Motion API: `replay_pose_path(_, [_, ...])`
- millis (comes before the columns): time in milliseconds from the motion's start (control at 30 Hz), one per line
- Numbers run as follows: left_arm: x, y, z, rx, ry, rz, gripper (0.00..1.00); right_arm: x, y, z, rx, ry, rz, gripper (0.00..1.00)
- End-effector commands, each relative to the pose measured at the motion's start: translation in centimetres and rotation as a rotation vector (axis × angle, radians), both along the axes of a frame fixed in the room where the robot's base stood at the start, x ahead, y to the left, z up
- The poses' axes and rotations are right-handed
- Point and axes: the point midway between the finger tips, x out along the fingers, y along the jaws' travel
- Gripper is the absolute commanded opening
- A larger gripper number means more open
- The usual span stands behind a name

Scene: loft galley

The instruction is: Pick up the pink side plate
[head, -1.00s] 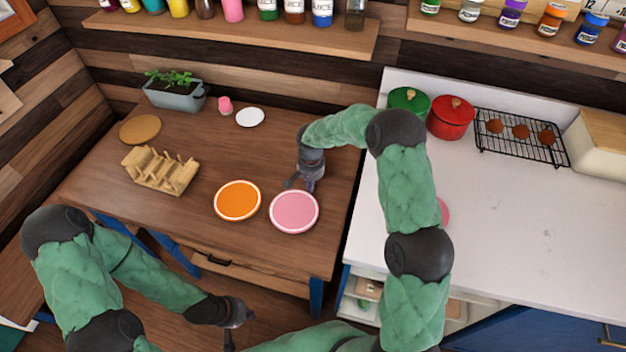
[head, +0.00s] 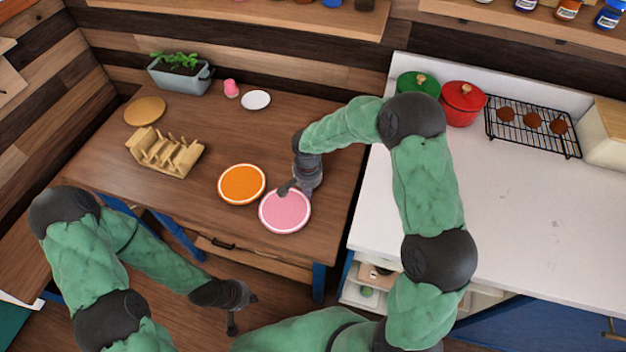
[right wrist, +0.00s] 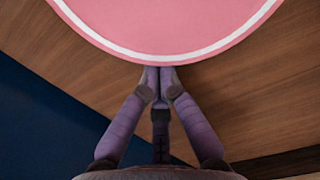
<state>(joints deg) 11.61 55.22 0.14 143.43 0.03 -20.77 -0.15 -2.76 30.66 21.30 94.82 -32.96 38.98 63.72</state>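The pink side plate (head: 285,211), with a white ring near its rim, lies flat on the wooden table to the right of the orange plate. My right gripper (head: 286,189) is at the plate's back edge with its fingers pointing down. In the right wrist view my fingers (right wrist: 160,76) are drawn together and their tips meet the rim of the pink plate (right wrist: 165,25). I see no part of the plate between them. My left gripper (head: 242,314) hangs low in front of the table, empty, its fingers apart.
The orange plate (head: 242,184) is close beside the pink one. A wooden rack (head: 164,152), round board (head: 145,111), planter (head: 180,77), pink cup (head: 231,88) and white saucer (head: 256,100) stand further back. The table's front edge is near the pink plate. A white counter (head: 520,210) is at right.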

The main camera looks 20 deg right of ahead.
Motion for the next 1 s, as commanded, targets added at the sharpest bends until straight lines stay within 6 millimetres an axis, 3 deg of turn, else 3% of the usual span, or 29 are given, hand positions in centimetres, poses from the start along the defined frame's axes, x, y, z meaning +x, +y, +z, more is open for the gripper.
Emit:
replay_pose_path(200, [0.0,0.0,-1.4,0.0,0.0,0.0,0.0,-3.7,2.6,-0.2,0.0,-0.001,0.005,0.0])
replay_pose_path(367, [0.0,0.0,-1.9,0.0,0.0,0.0,0.0,-5.5,3.7,-0.1,0.0,0.0,0.003,0.0])
replay_pose_path(1000, [0.0,0.0,-1.7,0.0,0.0,0.0,0.0,-5.4,3.6,0.0,0.0,0.0,0.0,0.0])
